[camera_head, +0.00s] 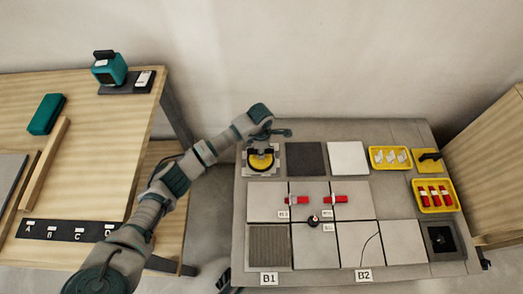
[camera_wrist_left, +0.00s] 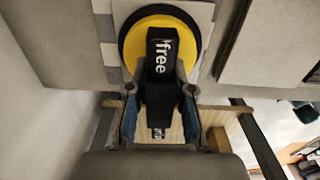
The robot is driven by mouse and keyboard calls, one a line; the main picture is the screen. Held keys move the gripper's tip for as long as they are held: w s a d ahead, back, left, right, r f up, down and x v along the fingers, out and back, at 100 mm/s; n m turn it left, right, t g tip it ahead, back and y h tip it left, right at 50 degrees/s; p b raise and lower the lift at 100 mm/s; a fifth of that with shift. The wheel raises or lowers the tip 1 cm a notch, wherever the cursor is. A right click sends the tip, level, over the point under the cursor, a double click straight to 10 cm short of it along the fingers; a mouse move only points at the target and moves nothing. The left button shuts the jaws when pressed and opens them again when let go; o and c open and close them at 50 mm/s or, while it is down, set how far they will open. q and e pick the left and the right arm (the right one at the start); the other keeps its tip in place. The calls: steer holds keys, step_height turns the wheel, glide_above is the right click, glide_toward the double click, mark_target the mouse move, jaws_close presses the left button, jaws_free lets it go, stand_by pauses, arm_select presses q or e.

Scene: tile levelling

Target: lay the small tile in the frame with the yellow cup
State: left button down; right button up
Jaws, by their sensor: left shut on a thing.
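The yellow cup (camera_head: 260,161) is a round yellow disc with a black rim and a black handle, at the back left corner of the grey worktable. In the left wrist view the cup (camera_wrist_left: 133,37) has the word "free" on its handle. My left gripper (camera_head: 268,137) is shut on this handle, with a finger on each side (camera_wrist_left: 158,112). A small pale tile (camera_wrist_left: 200,24) shows under the cup; I cannot tell whether they touch. A dark square frame (camera_head: 429,234) lies at the front right corner of the table. My right gripper is not in view.
Large grey tiles (camera_head: 267,201) cover the middle, with red clips (camera_head: 298,200) and a small dark round thing (camera_head: 313,221) on them. A dark tile (camera_head: 306,158), a white tile (camera_head: 347,157) and yellow trays (camera_head: 434,209) stand behind and right. A wooden table (camera_head: 100,180) is left.

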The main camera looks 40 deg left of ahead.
arm_select(q)
steer(key=c, duration=0.9)
jaws_free()
steer(key=shift+c, duration=0.2)
step_height(320, 180, up, 11)
steer(key=shift+r, duration=0.45)
